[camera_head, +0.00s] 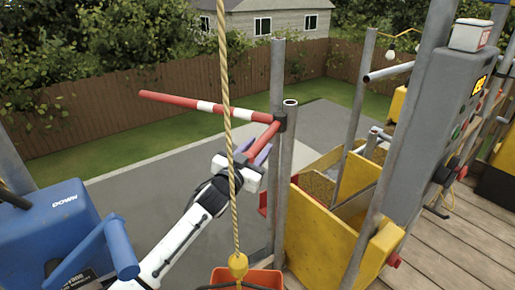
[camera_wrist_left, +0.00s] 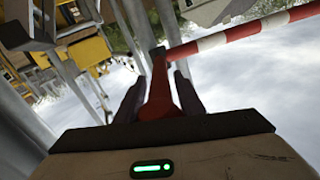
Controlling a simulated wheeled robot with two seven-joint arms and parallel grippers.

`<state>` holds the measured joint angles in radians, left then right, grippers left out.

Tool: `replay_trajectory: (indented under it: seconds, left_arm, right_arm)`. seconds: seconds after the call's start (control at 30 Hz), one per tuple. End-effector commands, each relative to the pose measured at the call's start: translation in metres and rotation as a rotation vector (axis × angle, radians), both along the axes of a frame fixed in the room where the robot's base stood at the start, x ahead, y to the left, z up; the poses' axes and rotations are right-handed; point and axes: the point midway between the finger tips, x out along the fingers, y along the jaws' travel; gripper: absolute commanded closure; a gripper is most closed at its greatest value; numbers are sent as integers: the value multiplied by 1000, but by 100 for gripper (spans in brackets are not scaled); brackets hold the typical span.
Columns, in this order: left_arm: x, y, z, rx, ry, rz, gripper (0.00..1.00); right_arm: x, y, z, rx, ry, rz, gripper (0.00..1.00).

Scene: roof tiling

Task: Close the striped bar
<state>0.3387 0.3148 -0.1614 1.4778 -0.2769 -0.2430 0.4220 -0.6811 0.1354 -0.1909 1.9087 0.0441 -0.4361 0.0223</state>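The striped bar (camera_head: 205,106) is red and white. It sticks out to the left from a dark joint on a grey scaffold post, over the open drop. A plain red arm (camera_head: 263,141) of the bar slants down from the same joint. My left gripper (camera_head: 258,152) is at the lower end of this red arm. In the left wrist view the red arm (camera_wrist_left: 160,92) lies between my two dark fingers (camera_wrist_left: 158,97), which stand apart with gaps on both sides. The striped part (camera_wrist_left: 245,30) runs off to the upper right there. My right gripper is not in view.
A rope (camera_head: 228,90) hangs in front of my left arm, with an orange bucket (camera_head: 246,279) at its lower end. A blue box (camera_head: 45,235) stands at the left. Yellow panels (camera_head: 320,235) and a grey control box (camera_head: 425,130) stand at the right, beside a wooden deck (camera_head: 460,255).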

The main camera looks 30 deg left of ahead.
Motion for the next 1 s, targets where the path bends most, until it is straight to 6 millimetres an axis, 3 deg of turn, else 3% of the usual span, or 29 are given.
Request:
replay_trajectory:
  seconds: [0.17, 0.57, 0.97, 1.0]
  left_arm:
    - [0, -1, -1, -1, 0, 2, 100]
    - [3, -24, 0, -6, -9, 113, 100]
    - [2, -25, 1, -3, -1, 137, 100]
    - [2, -24, 1, -3, -1, 137, 64]
  right_arm:
    - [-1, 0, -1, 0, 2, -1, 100]
    - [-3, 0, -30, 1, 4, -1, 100]
    - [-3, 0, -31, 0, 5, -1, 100]
    - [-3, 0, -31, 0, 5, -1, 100]
